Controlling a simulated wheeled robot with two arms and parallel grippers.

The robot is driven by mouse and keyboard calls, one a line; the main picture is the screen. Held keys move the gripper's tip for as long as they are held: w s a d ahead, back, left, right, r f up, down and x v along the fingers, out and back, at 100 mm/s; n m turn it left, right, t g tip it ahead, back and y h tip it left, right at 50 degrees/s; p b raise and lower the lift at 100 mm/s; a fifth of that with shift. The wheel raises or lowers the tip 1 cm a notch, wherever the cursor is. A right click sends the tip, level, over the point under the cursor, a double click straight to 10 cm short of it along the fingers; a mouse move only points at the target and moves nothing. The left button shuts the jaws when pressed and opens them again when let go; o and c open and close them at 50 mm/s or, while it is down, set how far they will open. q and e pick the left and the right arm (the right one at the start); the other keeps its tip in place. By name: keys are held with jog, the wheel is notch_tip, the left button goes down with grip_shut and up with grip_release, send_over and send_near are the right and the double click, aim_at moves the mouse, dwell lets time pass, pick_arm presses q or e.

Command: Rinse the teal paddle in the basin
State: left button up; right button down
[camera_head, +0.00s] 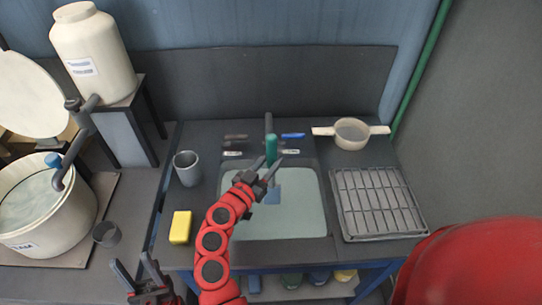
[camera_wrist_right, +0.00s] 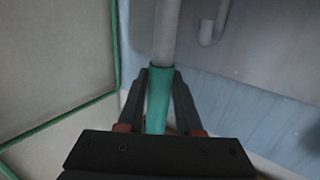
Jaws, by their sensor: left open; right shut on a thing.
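My right gripper (camera_head: 268,172) is over the basin (camera_head: 300,220), its red arm reaching in from the front. It is shut on the teal paddle (camera_head: 271,149), whose teal part stands roughly upright at the fingers. In the right wrist view the teal paddle (camera_wrist_right: 158,95) sits between the fingers of my right gripper (camera_wrist_right: 160,85), with a grey shaft beyond it. A bluish patch shows in the basin below the gripper; I cannot tell whether it is part of the paddle. My left gripper (camera_head: 145,275) is open and empty at the lower left, away from the basin.
A yellow sponge (camera_head: 180,227) and a grey cup (camera_head: 187,168) stand left of the basin. A grey rack (camera_head: 378,203) lies to the right, with a two-handled strainer (camera_head: 351,133) behind it. A white tub (camera_head: 42,205) stands at far left.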

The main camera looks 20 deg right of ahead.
aim_at(271, 185)
jog(key=shift+f+b, duration=1.2)
jog(key=shift+f, duration=2.1)
jog(key=shift+p, duration=3.6)
